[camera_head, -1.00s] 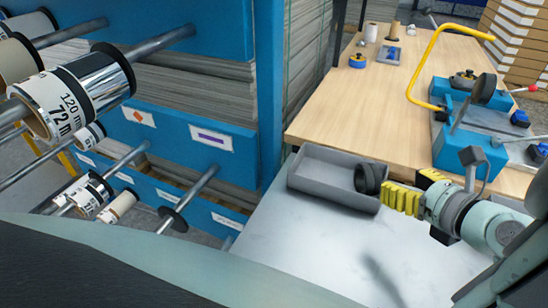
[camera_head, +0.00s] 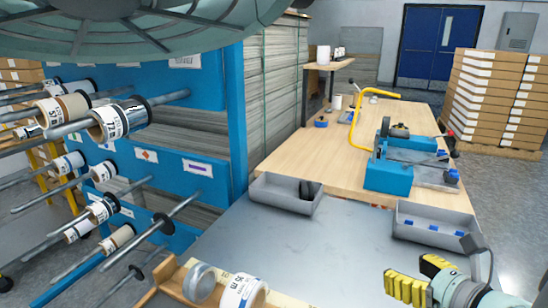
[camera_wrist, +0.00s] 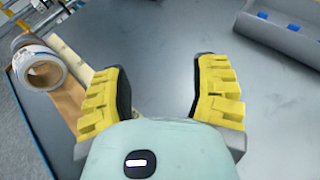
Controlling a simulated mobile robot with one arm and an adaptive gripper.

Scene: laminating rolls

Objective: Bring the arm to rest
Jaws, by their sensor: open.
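My gripper (camera_head: 404,288), with yellow ridged fingers, is at the lower right of the head view, over the grey worktop (camera_head: 270,240). In the wrist view my gripper (camera_wrist: 163,78) has its two fingers wide apart, with only bare worktop (camera_wrist: 160,40) between them. It holds nothing. A black ring-shaped piece (camera_head: 306,190) lies in the left grey tray (camera_head: 281,203), well away from my gripper. Most of my arm is outside the head view.
A right grey tray (camera_head: 432,239) holds small blue pieces. A labelled roll (camera_head: 242,291) lies in a wooden holder at the front edge; it also shows in the wrist view (camera_wrist: 38,66). A blue rack (camera_head: 237,130) with rolls on rods stands left. The worktop's middle is clear.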

